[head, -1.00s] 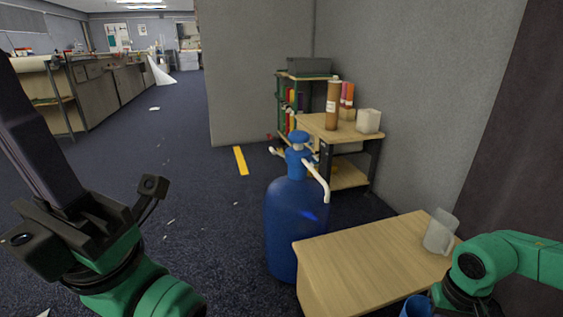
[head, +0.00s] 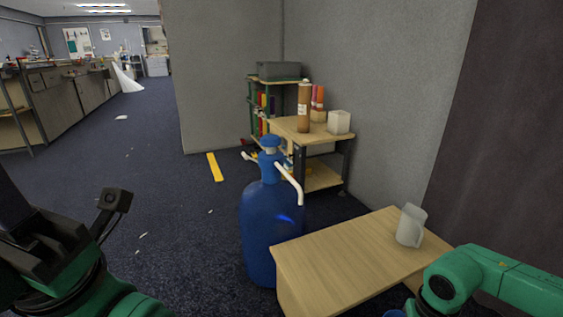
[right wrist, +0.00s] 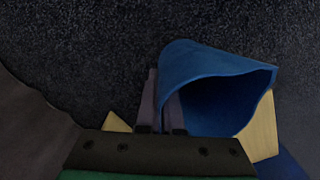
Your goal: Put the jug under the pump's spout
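The blue water bottle with a pump (head: 270,220) stands on the floor left of the wooden table. Its white spout (head: 291,185) points right and down, over the table's left end. A blue jug (right wrist: 215,85), open-mouthed, is in my right gripper (right wrist: 160,112), whose fingers are close together at its side. Only a sliver of that jug shows at the bottom of the head view (head: 394,313). The right fingertips are hidden in the head view. My left gripper (head: 40,255) is at the left edge, its fingertips not clearly visible.
The wooden table (head: 345,255) is mostly bare. A frosted pitcher (head: 411,226) stands at its right end. Behind is a wooden cart (head: 305,134) with bottles and a white container (head: 339,122). The floor to the left is open.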

